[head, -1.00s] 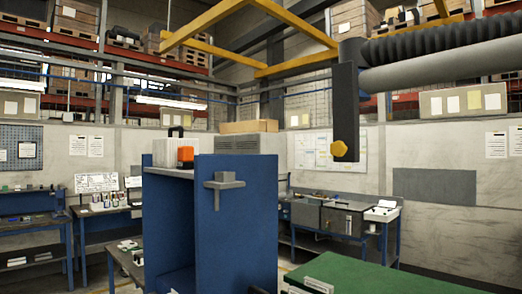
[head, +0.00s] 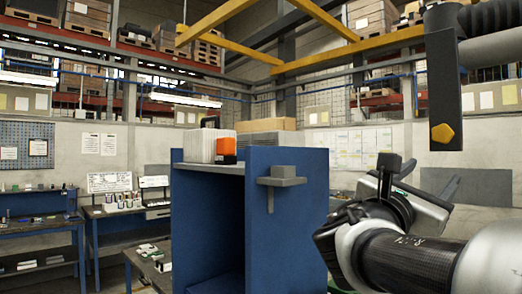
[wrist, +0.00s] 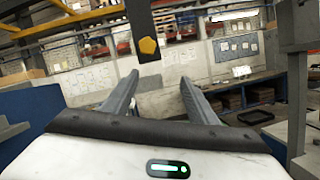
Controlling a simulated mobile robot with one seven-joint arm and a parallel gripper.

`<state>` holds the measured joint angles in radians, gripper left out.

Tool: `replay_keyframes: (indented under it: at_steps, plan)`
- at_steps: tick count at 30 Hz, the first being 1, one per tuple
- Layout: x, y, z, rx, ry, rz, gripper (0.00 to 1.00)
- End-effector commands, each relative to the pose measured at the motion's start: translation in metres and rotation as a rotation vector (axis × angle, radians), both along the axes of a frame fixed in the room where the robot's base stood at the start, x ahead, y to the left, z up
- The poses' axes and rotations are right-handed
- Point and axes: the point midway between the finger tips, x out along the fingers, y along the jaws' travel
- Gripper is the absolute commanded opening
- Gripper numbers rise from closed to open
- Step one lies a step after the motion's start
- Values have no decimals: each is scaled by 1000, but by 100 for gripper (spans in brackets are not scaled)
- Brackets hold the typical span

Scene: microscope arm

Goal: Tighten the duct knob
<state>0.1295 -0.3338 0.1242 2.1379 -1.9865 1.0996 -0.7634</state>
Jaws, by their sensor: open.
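The duct knob is a small yellow knob (head: 442,133) near the lower end of a dark vertical bar (head: 443,80) at the upper right of the head view. In the wrist view the yellow knob (wrist: 149,46) shows beyond the fingertips, above the gap between them. My gripper (wrist: 158,82) is open and empty, its two grey fingers spread apart. In the head view my arm enters from the lower right, with the wrist below and left of the knob. The knob is apart from the fingers.
A blue cabinet (head: 260,215) stands left of my arm, with a grey bracket (head: 281,181) on its side and an orange item (head: 226,146) on top. A thick duct (head: 495,45) and yellow overhead beams (head: 350,53) run above. Workbenches line the back wall.

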Motion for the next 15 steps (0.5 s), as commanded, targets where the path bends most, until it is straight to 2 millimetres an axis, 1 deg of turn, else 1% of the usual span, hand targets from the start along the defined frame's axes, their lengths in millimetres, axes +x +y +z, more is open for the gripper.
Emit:
replay_keyframes:
  at_steps: [1, 3, 7, 11, 15]
  plan:
    - [6, 4, 7, -57, 17, 0, 53]
    - [11, 8, 17, -115, 32, 1, 53]
    - [17, 6, 27, -148, 38, 2, 53]
    - [27, -10, 35, -147, 38, 1, 53]
    - [44, -33, 46, -146, 40, 1, 53]
